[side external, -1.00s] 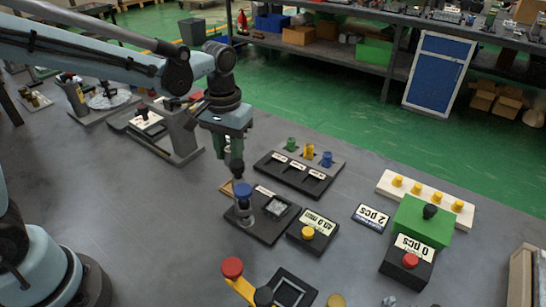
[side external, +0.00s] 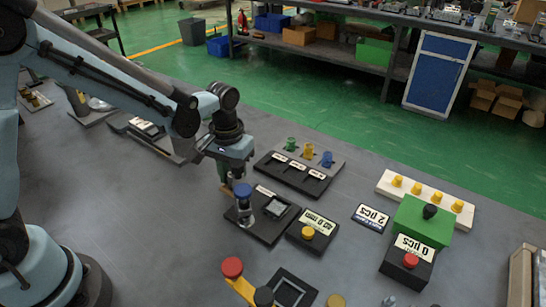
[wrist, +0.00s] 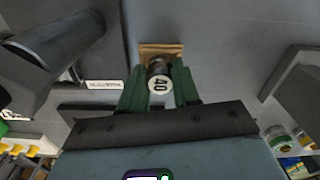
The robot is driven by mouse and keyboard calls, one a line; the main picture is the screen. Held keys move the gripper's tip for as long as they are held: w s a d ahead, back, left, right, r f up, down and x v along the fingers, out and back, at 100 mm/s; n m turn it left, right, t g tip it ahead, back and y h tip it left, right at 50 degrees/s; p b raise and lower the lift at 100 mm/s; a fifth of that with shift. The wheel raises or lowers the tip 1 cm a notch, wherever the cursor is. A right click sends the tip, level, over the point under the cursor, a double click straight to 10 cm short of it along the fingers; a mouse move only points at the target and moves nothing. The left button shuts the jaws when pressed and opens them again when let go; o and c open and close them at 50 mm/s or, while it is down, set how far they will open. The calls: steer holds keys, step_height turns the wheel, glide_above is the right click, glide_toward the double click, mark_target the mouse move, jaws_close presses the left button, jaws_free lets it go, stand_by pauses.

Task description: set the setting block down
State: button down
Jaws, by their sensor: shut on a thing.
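The setting block (wrist: 159,84) is a dark round piece with a white end marked "40". In the wrist view it sits between the two green fingers of my gripper (wrist: 158,88), which is shut on it. A small square wooden pad (wrist: 160,48) shows right behind the block; I cannot tell whether they touch. In the side view my gripper (side external: 223,172) is low over the table, just behind the blue-capped gauge stand (side external: 243,190). The block and most of the pad are hard to make out there.
A black box with a 40.0 mm display (side external: 319,218) and yellow button stands right of the gauge base. A rack with green, yellow and blue pieces (side external: 309,152) lies behind. A green box (side external: 422,221) stands farther right.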

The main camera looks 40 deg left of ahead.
steer(key=c, duration=0.8)
jaws_free()
steer(key=shift+f, duration=0.1)
step_height(320, 180, up, 12)
steer(key=s+a+m+t, duration=0.2)
steer(key=s+a+t, duration=0.2)
steer(key=s+t, duration=0.3)
steer(key=shift+s+a+r, duration=0.2)
steer(key=shift+s+a, duration=0.1)
steer(key=shift+s, duration=1.1)
